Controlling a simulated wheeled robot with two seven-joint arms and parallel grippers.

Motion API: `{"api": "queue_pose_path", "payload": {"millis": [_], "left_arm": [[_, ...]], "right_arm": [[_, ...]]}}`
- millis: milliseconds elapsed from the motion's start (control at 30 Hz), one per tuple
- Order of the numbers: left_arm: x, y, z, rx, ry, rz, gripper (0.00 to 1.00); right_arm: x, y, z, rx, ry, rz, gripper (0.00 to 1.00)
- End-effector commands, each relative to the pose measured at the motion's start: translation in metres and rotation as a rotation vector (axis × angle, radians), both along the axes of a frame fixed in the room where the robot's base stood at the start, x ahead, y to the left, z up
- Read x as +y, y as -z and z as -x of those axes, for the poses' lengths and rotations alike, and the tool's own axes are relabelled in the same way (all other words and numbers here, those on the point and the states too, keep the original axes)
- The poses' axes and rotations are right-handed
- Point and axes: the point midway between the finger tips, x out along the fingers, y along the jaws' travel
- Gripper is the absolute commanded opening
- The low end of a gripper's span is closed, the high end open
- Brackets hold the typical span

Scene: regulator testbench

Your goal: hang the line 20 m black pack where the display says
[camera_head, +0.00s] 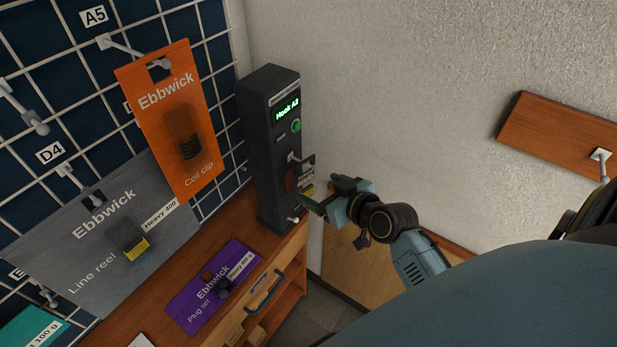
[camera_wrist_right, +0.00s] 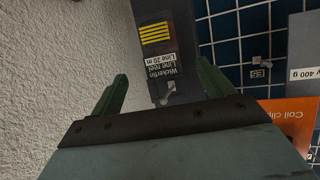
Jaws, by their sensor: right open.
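The dark line 20 m pack (camera_wrist_right: 181,50), printed "Wickerfin Line reel Line 20 m", shows upside down beyond the fingers in the right wrist view. In the head view it appears small and partly hidden at a hook on the front of the dark display tower (camera_head: 262,170). The tower's green display (camera_head: 287,109) reads "Hook A" and a last digit that is hard to read, perhaps 3. My right gripper (camera_head: 322,191) is open just right of the pack. Its green fingers (camera_wrist_right: 160,95) are spread, with nothing held between them. My left gripper is not in view.
A gridded board (camera_head: 30,178) with labelled hooks stands at left. An orange coil clip pack (camera_head: 158,105) and a grey line reel pack (camera_head: 75,240) hang there. A purple plug set pack (camera_head: 195,307) lies on the wooden bench (camera_head: 150,304). A wooden wall board (camera_head: 555,132) is at right.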

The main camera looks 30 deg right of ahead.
Motion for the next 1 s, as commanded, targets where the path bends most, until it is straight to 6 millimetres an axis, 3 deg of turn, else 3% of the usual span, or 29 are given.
{"api": "queue_pose_path", "payload": {"millis": [200,400,800,1000], "left_arm": [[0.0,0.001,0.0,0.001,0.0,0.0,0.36],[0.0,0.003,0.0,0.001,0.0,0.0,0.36],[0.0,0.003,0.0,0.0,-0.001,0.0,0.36],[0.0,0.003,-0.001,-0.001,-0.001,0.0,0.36]], "right_arm": [[0.005,0.016,-0.039,-0.001,0.002,-0.002,0.8],[0.008,0.025,-0.06,0.0,0.001,-0.001,0.8],[0.009,0.028,-0.066,0.001,0.001,0.001,0.8],[0.008,0.028,-0.066,0.001,0.001,0.001,0.55]]}}
